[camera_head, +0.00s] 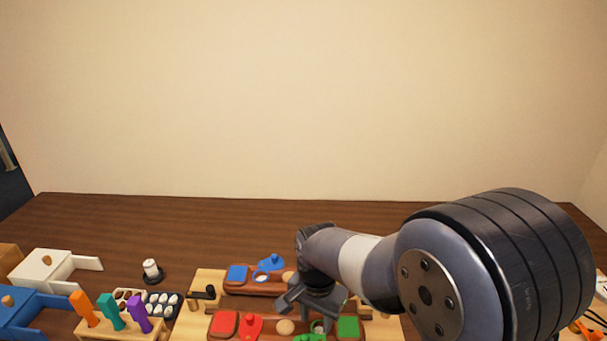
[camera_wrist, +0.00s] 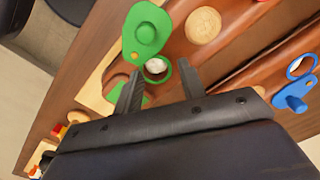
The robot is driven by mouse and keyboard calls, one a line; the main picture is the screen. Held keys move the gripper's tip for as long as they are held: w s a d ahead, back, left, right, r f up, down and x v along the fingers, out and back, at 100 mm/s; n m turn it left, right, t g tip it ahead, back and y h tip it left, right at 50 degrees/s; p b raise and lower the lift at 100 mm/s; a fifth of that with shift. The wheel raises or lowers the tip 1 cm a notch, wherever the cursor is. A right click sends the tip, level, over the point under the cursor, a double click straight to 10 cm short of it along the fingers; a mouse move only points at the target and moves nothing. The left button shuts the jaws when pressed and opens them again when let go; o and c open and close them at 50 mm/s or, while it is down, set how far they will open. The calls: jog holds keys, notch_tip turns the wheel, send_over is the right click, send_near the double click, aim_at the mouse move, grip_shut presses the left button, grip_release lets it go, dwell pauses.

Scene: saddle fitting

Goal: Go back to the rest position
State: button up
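My gripper (camera_wrist: 158,80) is open in the wrist view, its two dark fingers spread apart. It seems to hold nothing. A green ring with a pale centre (camera_wrist: 157,69) shows between and just beyond the fingertips; I cannot tell the gap. A green knobbed piece (camera_wrist: 147,30) lies beside the ring on a brown board, with a round wooden disc (camera_wrist: 203,25) nearby. In the head view my gripper (camera_head: 312,302) hangs low over the board area, partly hidden by my arm. A green square (camera_head: 348,326) sits at its right.
A red knobbed piece (camera_head: 252,327) and red square (camera_head: 224,324) lie on the front board. A blue square (camera_head: 237,274) and blue knobbed piece (camera_head: 271,262) are on the board behind. A rack of coloured handles (camera_head: 111,312) and white (camera_head: 40,266) and blue boxes stand left. The back of the table is clear.

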jog(key=shift+d+m, duration=0.25)
jog(key=shift+m, duration=0.55)
jog(key=shift+d+m, duration=0.25)
jog(key=shift+m, duration=0.55)
jog(key=shift+r, duration=0.15)
